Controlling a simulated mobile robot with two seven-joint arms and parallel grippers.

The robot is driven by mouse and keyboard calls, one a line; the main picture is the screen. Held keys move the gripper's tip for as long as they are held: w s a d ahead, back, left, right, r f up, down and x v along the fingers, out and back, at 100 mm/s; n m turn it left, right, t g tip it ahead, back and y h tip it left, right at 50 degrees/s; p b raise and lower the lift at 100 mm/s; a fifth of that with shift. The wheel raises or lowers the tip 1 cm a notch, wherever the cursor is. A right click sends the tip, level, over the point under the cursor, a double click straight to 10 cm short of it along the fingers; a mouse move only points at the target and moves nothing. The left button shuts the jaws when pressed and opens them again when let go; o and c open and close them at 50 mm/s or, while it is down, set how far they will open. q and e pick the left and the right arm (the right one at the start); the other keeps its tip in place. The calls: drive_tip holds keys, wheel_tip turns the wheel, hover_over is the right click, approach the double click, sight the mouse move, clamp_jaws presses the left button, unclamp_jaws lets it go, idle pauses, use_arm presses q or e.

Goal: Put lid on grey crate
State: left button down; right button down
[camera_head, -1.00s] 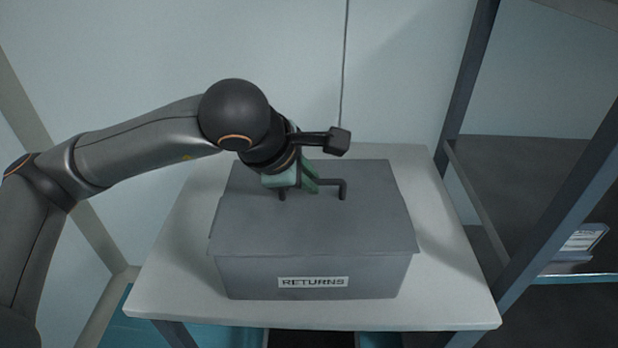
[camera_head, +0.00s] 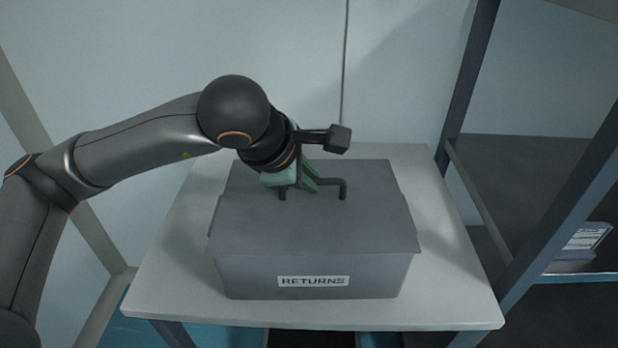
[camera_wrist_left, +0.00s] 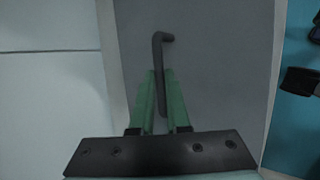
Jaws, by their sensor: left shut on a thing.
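The grey crate (camera_head: 312,283) with a "RETURNS" label stands on a white table. Its grey lid (camera_head: 315,226) lies over the crate's top and appears to rest on the rim, covering the opening. A dark bar handle (camera_head: 338,185) stands up from the lid. My left gripper (camera_head: 304,184) is shut on the handle from above. In the left wrist view, the green fingers (camera_wrist_left: 160,98) sit on both sides of the handle (camera_wrist_left: 158,62). The fingers and wrist hide part of the handle in the head view. My right gripper is not in view.
The white table top (camera_head: 450,290) is clear around the crate. A dark shelf rack (camera_head: 555,190) stands close on the right, with a small labelled item (camera_head: 585,238) on it. A pale wall (camera_head: 400,80) rises behind the table.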

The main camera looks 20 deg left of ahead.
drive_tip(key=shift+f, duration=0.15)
use_arm(q)
drive_tip(key=c, duration=0.8)
unclamp_jaws()
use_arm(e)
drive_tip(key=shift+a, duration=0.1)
use_arm(q)
drive_tip(key=shift+s+r, duration=0.2)
drive_tip(key=shift+r, duration=0.15)
drive_tip(key=v, duration=1.1)
drive_tip(key=shift+s+a+r, duration=0.15)
drive_tip(key=shift+s+r, duration=0.05)
drive_tip(key=shift+r, duration=0.1)
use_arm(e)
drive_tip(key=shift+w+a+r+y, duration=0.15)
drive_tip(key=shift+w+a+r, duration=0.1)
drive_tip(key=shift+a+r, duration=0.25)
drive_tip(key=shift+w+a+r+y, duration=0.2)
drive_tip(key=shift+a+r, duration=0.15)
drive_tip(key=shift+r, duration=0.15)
